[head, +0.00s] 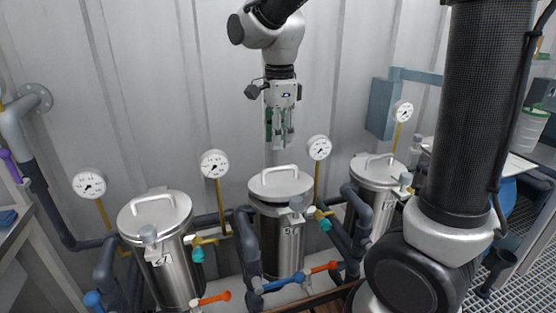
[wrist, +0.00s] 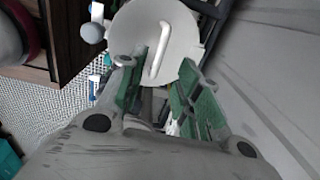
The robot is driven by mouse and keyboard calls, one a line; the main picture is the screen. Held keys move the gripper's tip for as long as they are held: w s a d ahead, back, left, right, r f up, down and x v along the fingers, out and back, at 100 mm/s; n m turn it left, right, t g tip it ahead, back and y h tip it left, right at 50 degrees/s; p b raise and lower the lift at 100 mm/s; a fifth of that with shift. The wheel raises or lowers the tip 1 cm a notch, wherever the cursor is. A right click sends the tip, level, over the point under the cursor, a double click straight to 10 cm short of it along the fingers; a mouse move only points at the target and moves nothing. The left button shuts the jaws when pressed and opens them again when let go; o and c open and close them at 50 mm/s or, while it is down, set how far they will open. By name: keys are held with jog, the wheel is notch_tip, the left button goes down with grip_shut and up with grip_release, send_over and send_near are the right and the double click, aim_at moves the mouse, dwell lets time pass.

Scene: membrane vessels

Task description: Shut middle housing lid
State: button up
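The middle housing (head: 283,240) is an upright steel cylinder between two similar ones. Its round lid (head: 268,188) lies over the top, nearly level, with a raised bar handle (head: 280,170). I cannot tell whether the lid sits fully down on the rim. My gripper (head: 279,142) hangs above the lid, pointing down, apart from it. In the wrist view, a pale round lid (wrist: 185,38) and its bar handle (wrist: 157,55) show beyond the two green-padded fingers. The fingers are spread, with nothing held between them.
The left housing (head: 170,272) and right housing (head: 366,209) have lids on top. Gauges (head: 319,148) (head: 214,164) on yellow stems flank the middle housing. Dark pipes and orange and blue valve handles (head: 285,283) lie in front. A corrugated wall stands behind.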

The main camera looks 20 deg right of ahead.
send_over(280, 176)
jog(key=s+a, duration=0.1)
jog(key=s, duration=0.2)
jog(key=f, duration=0.7)
jog(key=shift+w+a+f, duration=0.15)
jog(key=shift+a+f, duration=0.05)
jog(key=shift+f, duration=0.1)
grip_shut()
